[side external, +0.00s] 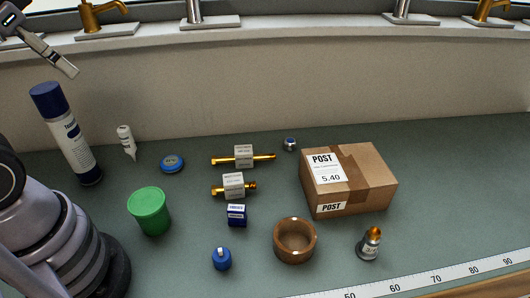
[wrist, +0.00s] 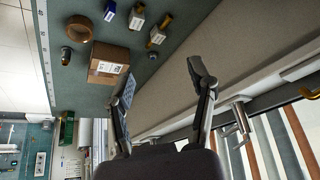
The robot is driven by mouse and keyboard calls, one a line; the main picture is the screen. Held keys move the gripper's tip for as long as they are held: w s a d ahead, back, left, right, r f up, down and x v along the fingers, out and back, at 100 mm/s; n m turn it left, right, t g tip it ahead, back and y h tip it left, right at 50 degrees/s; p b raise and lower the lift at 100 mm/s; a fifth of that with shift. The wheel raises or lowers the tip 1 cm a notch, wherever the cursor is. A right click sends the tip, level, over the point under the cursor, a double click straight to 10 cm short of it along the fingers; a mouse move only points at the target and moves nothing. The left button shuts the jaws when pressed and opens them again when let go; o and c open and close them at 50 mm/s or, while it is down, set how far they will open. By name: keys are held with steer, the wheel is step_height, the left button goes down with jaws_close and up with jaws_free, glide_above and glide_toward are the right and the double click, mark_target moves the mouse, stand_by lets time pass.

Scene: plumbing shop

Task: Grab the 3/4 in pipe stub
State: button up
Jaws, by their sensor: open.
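Two brass pipe pieces with white tags lie on the green bench: a longer one (side external: 266,156) and a shorter one (side external: 218,191) in front of it. Their tag print is too small to read, so I cannot tell which is the 3/4 in stub. In the wrist view the tagged pieces show at the top, one (wrist: 137,18) left of the other (wrist: 158,32). A small upright grey piece with a copper top (side external: 369,244) stands at the right front; its marking is unclear. My gripper (wrist: 161,83) is open and empty, high above the bench, far from the pieces; part shows at upper left in the side view.
A cardboard box (side external: 376,178) stands right of the pipes. A wooden ring-shaped bowl (side external: 295,255), blue box (side external: 237,216), blue-capped item (side external: 221,259), green tub (side external: 150,211) and tall canister (side external: 70,137) stand around. Taps line the ledge behind. The bench's back right is clear.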

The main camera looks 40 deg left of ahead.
steer(key=w+a+f+m+g+y, duration=0.1)
steer(key=w+a+m+g+y, duration=0.1)
steer(key=w+m+y, duration=0.3)
steer(key=w+a+f+m+g+y, duration=0.1)
steer(key=w+f+m+y, duration=0.15)
steer(key=w, duration=0.45)
steer(key=w+d+f+m+t+y, duration=0.2)
steer(key=w+d+m+t, duration=0.1)
steer(key=w+d+m, duration=0.4)
steer(key=w+d+f+m+t+y, duration=0.2)
steer(key=w+d+m+t, duration=0.2)
steer(key=w, duration=0.4)
steer(key=w+d+f+m+t+h, duration=0.3)
steer(key=w+d+f+m+t, duration=0.15)
steer(key=d+f+m, duration=0.4)
steer(key=m+t+h, duration=0.3)
steer(key=m+h, duration=1)
steer(key=h, duration=0.3)
glide_toward(371, 235)
steer(key=x, duration=0.3)
steer(key=shift+w+a+r, duration=0.15)
steer(key=shift+w, duration=0.1)
steer(key=shift+d+f+m+g, duration=0.25)
steer(key=shift+d+m, duration=0.05)
steer(key=shift+m, duration=0.1)
steer(key=x, duration=0.7)
steer(key=shift+r, duration=0.1)
jaws_close()
steer(key=shift+r, duration=0.1)
